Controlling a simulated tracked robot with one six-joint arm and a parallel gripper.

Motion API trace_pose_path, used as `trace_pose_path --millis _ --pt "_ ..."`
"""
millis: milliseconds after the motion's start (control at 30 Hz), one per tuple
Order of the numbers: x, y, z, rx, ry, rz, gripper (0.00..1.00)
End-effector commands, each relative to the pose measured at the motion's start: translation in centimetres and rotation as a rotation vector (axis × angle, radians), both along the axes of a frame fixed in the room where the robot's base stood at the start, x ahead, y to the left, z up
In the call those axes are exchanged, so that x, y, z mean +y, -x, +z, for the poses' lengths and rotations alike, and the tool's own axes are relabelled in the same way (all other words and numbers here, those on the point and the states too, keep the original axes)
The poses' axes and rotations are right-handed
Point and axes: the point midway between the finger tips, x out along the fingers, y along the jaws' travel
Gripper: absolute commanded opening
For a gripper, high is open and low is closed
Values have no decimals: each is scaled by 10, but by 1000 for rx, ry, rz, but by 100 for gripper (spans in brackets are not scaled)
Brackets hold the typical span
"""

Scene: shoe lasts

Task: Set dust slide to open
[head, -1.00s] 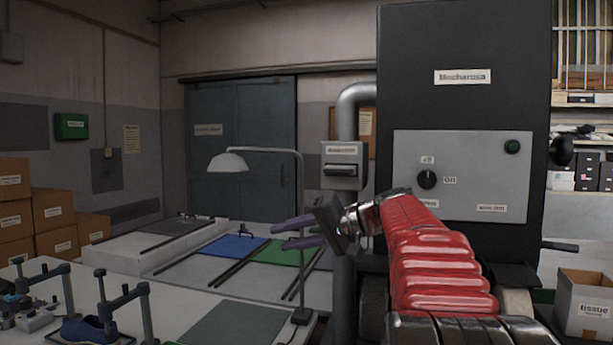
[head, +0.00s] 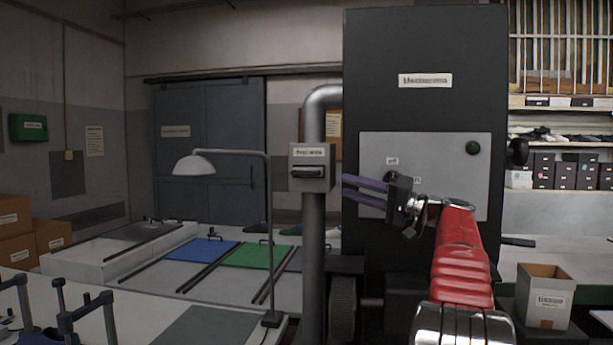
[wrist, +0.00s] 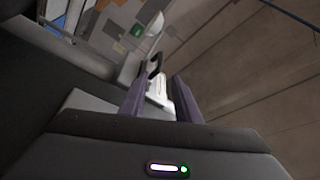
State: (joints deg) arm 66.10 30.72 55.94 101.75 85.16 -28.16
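The dust slide is a small grey box (head: 312,181) on the vertical pipe left of the black machine, with a pale label above a dark slot or bar. I cannot tell its setting. My gripper (head: 344,188) points left toward it, its two purple fingers parted with nothing between them. The fingertips are just right of the box and appear apart from it. In the wrist view, a pale box with a dark looped handle (wrist: 155,62) shows ahead, framed by my open fingers (wrist: 161,72); it looks like the slide.
The black machine (head: 425,45) stands close behind my arm, with a grey panel and a knob partly hidden by my gripper. A lamp (head: 194,165) stands left of the pipe. A workbench (head: 130,335) lies lower left.

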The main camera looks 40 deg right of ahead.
Motion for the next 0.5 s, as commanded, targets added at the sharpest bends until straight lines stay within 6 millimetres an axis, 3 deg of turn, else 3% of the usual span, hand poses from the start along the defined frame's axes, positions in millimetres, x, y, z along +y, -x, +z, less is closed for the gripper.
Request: trace_pose_path --millis 267,500 --pt "5 -13 2 1 1 0 30" --pt "17 -45 9 2 0 4 30"
